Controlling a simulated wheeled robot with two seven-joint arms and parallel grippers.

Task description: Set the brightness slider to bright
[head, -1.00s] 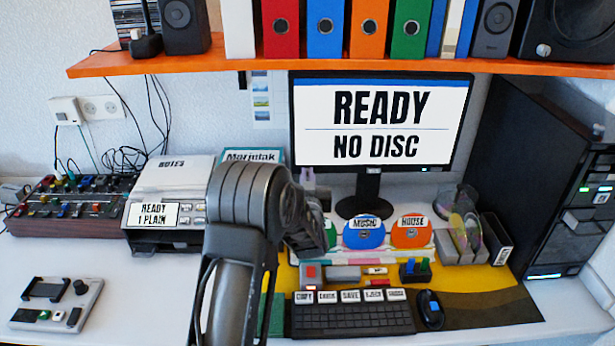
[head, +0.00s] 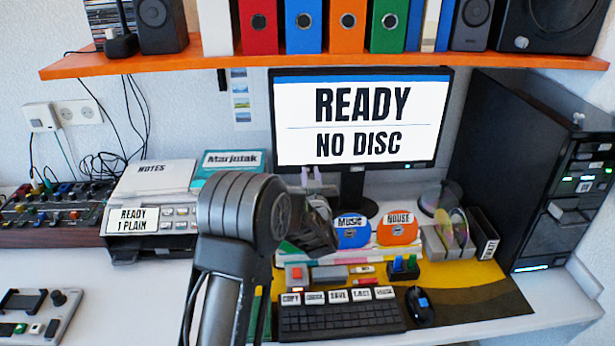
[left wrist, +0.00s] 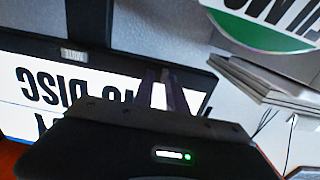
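I cannot make out a part that is clearly the brightness slider. The monitor (head: 355,82) shows "READY / NO DISC" and also appears upside down in the left wrist view (left wrist: 60,90). A small grey control panel (head: 60,322) with a dark slot, a knob and buttons is cut off at the lower left. My left gripper (head: 311,178) is in front of the monitor's lower edge, with its two thin fingers pointing up, a narrow gap between them and nothing held. Its fingers also show in the left wrist view (left wrist: 158,80). My right gripper is out of view.
An orange shelf (head: 120,62) with binders and speakers runs above. The keyboard (head: 340,318), mouse (head: 420,306), disc stands and a black tower (head: 510,150) fill the right. A printer (head: 150,220) and mixer (head: 45,232) stand left.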

